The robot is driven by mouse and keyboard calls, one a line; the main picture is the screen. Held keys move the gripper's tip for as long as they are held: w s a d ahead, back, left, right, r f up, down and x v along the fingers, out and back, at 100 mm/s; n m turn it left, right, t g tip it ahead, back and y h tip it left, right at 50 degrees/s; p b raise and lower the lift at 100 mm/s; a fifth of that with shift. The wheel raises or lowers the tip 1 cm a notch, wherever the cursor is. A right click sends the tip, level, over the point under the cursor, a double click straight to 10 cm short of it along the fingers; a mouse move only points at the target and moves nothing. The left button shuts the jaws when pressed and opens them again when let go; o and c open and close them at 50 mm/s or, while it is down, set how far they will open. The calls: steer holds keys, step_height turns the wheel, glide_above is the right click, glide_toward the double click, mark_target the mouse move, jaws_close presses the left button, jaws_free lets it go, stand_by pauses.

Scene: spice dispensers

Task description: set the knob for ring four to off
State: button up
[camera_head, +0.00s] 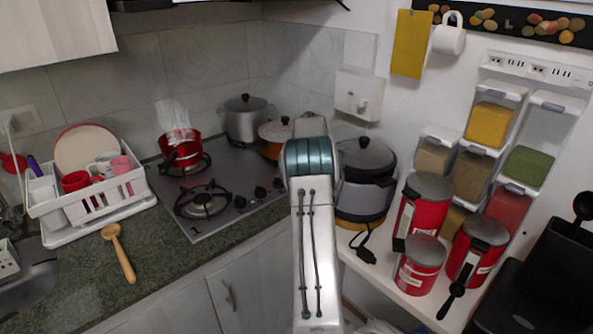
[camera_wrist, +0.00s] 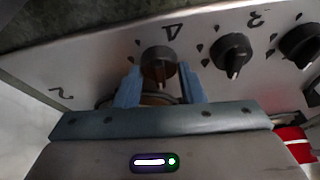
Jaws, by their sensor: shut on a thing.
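In the wrist view the knob for ring four (camera_wrist: 158,62) is dark and round, beside a printed 4 (camera_wrist: 171,31) that shows upside down. Its pale pointer mark faces the lower side of the picture, towards my gripper's palm. My gripper (camera_wrist: 158,70) has one blue finger on each side of the knob and is shut on it. In the head view my arm reaches over the right side of the grey cooktop (camera_head: 225,165) and hides my gripper and this knob.
A second knob (camera_wrist: 230,52), beside a 3, sits close right of my fingers, with another (camera_wrist: 300,45) beyond. A steaming red pot (camera_head: 180,150) and a grey pot (camera_head: 246,118) stand on the cooktop. A large lidded cooker (camera_head: 365,190) stands right of my arm.

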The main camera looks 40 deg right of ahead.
steer(key=o, duration=1)
steer(key=shift+d, duration=0.1)
steer(key=b+v, duration=0.1)
steer(key=v, duration=1.2)
steer(key=shift+s+r, duration=0.15)
steer(key=shift+r, duration=0.2)
